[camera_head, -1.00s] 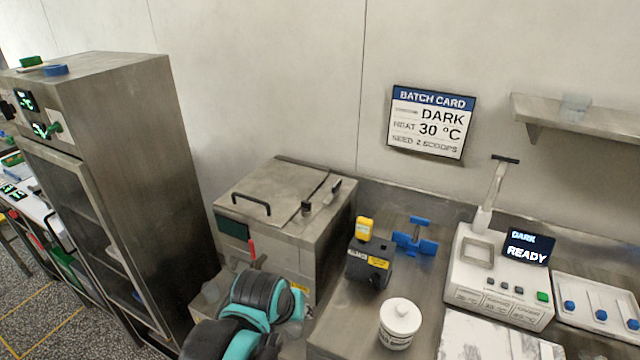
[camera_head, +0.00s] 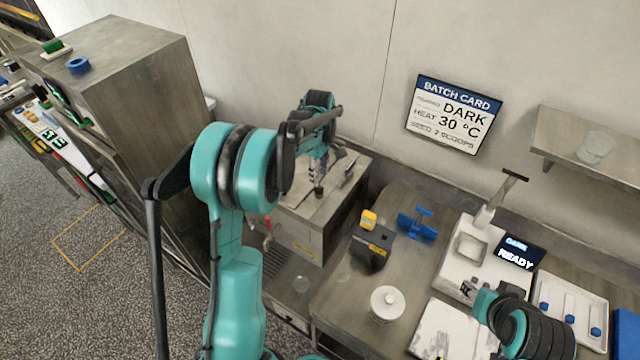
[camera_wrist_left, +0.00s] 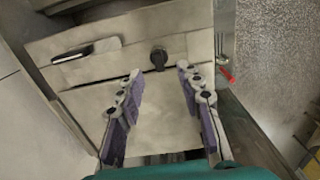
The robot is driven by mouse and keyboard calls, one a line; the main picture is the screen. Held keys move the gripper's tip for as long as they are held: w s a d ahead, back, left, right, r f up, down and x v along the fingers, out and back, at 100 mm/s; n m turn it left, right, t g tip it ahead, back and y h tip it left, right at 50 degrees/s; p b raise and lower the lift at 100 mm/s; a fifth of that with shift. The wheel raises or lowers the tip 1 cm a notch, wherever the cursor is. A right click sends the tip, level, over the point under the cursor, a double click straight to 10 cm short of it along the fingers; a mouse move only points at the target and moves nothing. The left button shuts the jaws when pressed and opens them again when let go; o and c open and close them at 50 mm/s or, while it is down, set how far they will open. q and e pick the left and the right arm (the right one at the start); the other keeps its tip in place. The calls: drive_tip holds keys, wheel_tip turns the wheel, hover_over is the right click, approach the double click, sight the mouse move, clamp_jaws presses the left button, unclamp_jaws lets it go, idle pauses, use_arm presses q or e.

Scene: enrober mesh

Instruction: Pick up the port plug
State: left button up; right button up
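I take the small dark knob (camera_head: 318,190) on the steel lid of the box-shaped machine (camera_head: 305,205) to be the port plug. In the left wrist view the black plug (camera_wrist_left: 158,58) stands on the pale lid, just beyond my fingertips and roughly in line with the gap between them. My left gripper (camera_head: 320,165) is above the lid over the plug, partly hidden by its own wrist. Its fingers (camera_wrist_left: 160,80) are spread with nothing between them. My right gripper (camera_head: 468,290) is at the lower right over the bench, small and partly hidden by its arm.
A dark-handled tool (camera_wrist_left: 85,50) lies on the lid near the plug. A red handle (camera_wrist_left: 227,73) sticks out beside the machine. A black device (camera_head: 370,250), blue fixture (camera_head: 417,224), white jar (camera_head: 387,303) and white scale unit (camera_head: 470,255) stand on the bench. A steel cabinet (camera_head: 130,75) stands left.

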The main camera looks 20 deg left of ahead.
sight(319, 186)
use_arm(q)
wheel_tip(319, 186, down, 6)
drive_tip(key=shift+w+a, duration=0.1)
drive_tip(key=shift+w, duration=0.05)
clamp_jaws()
